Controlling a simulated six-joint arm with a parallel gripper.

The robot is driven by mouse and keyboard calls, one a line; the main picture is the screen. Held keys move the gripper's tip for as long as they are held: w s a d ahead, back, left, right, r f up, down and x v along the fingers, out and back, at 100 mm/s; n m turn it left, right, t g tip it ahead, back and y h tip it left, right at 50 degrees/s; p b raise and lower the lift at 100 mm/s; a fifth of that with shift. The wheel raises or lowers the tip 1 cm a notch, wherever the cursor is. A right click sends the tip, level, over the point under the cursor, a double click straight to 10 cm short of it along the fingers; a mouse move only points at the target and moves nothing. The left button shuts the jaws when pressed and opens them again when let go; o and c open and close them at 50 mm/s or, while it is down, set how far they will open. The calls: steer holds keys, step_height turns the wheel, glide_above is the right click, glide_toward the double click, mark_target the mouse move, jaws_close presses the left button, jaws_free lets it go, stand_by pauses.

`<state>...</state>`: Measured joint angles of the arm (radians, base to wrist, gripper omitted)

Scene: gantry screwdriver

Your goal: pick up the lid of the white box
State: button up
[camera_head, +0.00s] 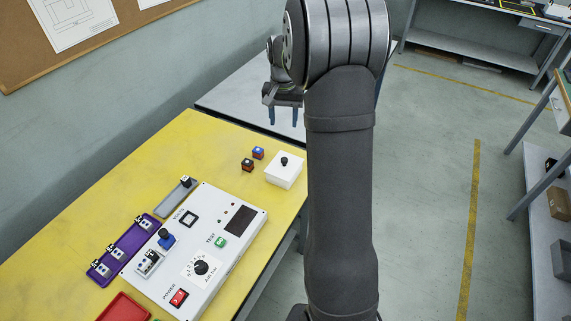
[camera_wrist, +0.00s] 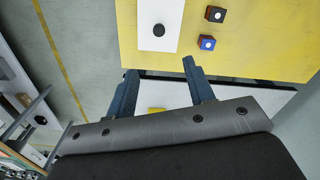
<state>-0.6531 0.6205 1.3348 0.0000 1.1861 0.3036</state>
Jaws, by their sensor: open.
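The white box (camera_head: 285,170) stands on the yellow table (camera_head: 150,170), near its right edge. A dark round knob (camera_head: 284,161) sits on top of its white lid. In the wrist view the lid (camera_wrist: 165,15) shows from above, with its knob (camera_wrist: 158,30) near the lower edge. My gripper (camera_head: 284,119) is open and empty, raised beyond the far end of the table, apart from the box. In the wrist view the two blue fingers of my gripper (camera_wrist: 158,75) are spread, below the box in the picture.
A blue block (camera_head: 258,152) and a red-and-black block (camera_head: 247,164) stand left of the box. A white control panel (camera_head: 231,257) with switches, a purple tray (camera_head: 95,278) and a red tray (camera_head: 122,308) lie nearer. A pale surface (camera_head: 213,101) lies beyond the table.

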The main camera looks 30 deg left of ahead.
steer(key=n, duration=1.1)
glide_above(284, 159)
steer(key=f, duration=1.1)
steer(key=shift+w+a+f, duration=0.2)
steer(key=shift+w+a, duration=0.05)
steer(key=shift+a, duration=0.05)
steer(key=shift+s+d+f, duration=0.1)
steer(key=shift+d+f, duration=0.1)
steer(key=shift+f, duration=1.2)
steer(key=shift+s+d+f, duration=0.1)
steer(key=shift+d+f, duration=0.05)
steer(key=shift+f, duration=1.2)
jaws_close()
steer(key=shift+r, duration=0.1)
